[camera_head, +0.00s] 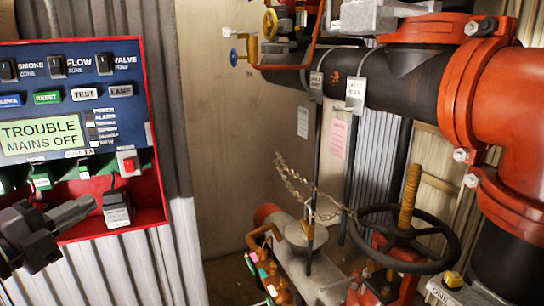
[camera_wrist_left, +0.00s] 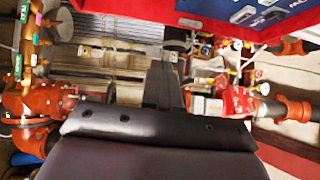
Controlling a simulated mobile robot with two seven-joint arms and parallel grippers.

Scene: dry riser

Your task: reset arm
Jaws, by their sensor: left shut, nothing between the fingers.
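My left gripper (camera_head: 86,206) shows at the lower left of the head view, in front of the lower part of a red alarm panel (camera_head: 158,150). Its fingers are shut with nothing between them and point right, close to a grey tag-like block (camera_head: 117,208) on the panel; I cannot tell whether they touch. In the left wrist view the shut dark fingers (camera_wrist_left: 168,62) reach up the middle of the picture. The panel's lit display (camera_head: 41,135) reads "TROUBLE MAINS OFF". My right gripper is not in view.
A black handwheel (camera_head: 405,238) with a chain (camera_head: 312,192) stands at the lower right. Large red pipe couplings (camera_head: 478,90) and a dark pipe (camera_head: 425,85) fill the upper right. A bare wall (camera_head: 235,150) lies between panel and pipes.

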